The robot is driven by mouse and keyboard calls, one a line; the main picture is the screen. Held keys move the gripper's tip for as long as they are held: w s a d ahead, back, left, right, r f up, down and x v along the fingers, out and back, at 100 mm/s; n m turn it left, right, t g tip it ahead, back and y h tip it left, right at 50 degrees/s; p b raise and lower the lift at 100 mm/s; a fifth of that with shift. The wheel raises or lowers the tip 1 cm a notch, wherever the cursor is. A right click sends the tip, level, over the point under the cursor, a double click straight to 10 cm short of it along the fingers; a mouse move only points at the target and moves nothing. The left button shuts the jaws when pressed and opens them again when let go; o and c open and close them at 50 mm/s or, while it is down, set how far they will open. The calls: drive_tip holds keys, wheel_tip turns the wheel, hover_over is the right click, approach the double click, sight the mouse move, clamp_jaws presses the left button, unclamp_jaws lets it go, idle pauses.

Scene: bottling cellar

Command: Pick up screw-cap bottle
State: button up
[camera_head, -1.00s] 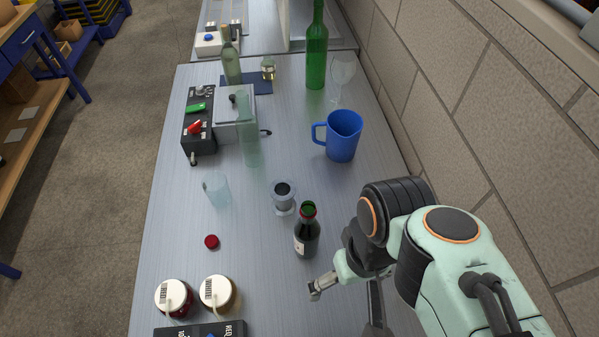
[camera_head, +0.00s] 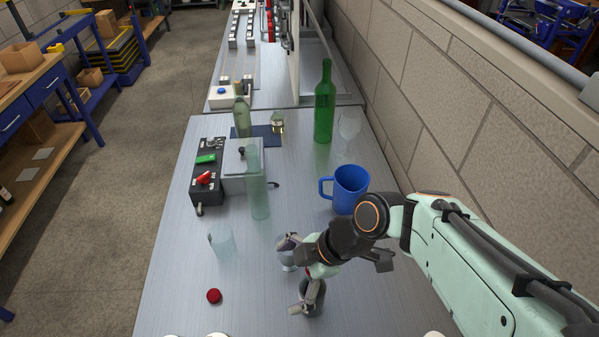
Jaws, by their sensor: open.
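My gripper (camera_head: 292,275) is open, with one finger on the far side of the bottle's neck and one on the near side. I cannot tell whether either finger touches the bottle.
A small clear-and-grey vessel (camera_head: 288,264) is close by the far finger, partly hidden. The stone wall (camera_head: 470,110) bounds the right.

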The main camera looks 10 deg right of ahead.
drive_tip(key=w+d+f+m+t+y, duration=0.1)
drive_tip(key=d+f+m+t+y, duration=0.15)
drive_tip(key=d+f, duration=0.4)
drive_tip(key=w+d+f+m+t+y, duration=0.15)
drive_tip(key=d+f+m+y, duration=0.25)
drive_tip(key=f, duration=0.5)
drive_tip(key=x, duration=0.6)
drive_tip(key=shift+w+a, duration=0.1)
drive_tip(key=shift+a, duration=0.2)
drive_tip(key=c, duration=1.3)
